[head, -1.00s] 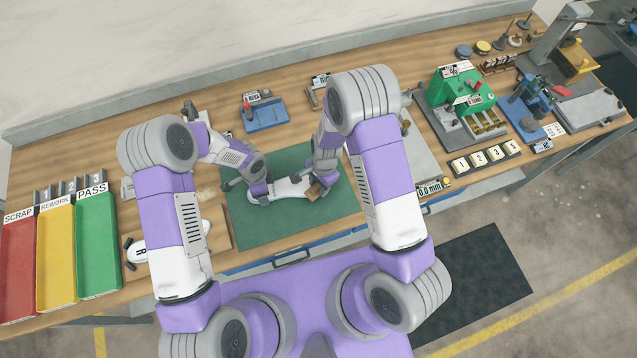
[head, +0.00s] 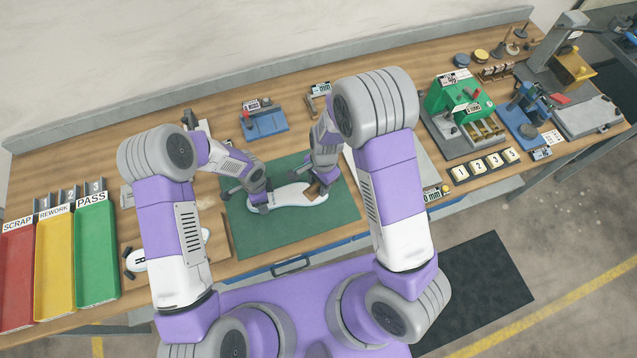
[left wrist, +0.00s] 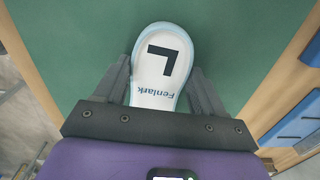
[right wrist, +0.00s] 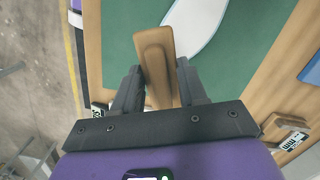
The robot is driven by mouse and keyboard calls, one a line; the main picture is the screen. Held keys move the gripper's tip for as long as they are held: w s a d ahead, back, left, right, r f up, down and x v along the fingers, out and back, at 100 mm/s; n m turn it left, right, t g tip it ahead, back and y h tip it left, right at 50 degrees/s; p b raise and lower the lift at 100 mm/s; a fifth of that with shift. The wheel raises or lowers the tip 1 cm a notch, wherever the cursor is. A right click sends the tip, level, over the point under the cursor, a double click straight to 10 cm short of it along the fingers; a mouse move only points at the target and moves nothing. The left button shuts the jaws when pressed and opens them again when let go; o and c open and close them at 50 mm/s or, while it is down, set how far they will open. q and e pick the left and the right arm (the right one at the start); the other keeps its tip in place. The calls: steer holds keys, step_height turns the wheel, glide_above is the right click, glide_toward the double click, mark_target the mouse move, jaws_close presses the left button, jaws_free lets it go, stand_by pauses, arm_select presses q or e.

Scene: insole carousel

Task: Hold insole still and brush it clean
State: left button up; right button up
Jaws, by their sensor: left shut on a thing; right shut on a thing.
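A white insole (head: 288,197) with a pale blue edge lies on the green mat (head: 270,235). My left gripper (head: 259,201) is shut on the insole's left end. In the left wrist view, its fingers (left wrist: 163,82) flank the insole (left wrist: 160,62), which bears a black L and the word Fenlark. My right gripper (head: 320,183) is shut on a brown wooden brush (head: 313,194) at the insole's right end. In the right wrist view, the brush (right wrist: 154,62) stands between the fingers (right wrist: 160,82), beside the insole (right wrist: 195,22). I cannot tell whether the brush touches the insole.
Red, yellow and green trays (head: 97,250) marked SCRAP, REWORK and PASS stand at the left. Another white insole (head: 150,258) lies left of the mat, partly behind my left arm. A blue fixture (head: 264,122) stands behind the mat; a green press (head: 458,100) is at the right.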

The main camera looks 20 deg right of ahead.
arm_select(q)
steer(key=o, duration=1.1)
step_height(320, 180, up, 12)
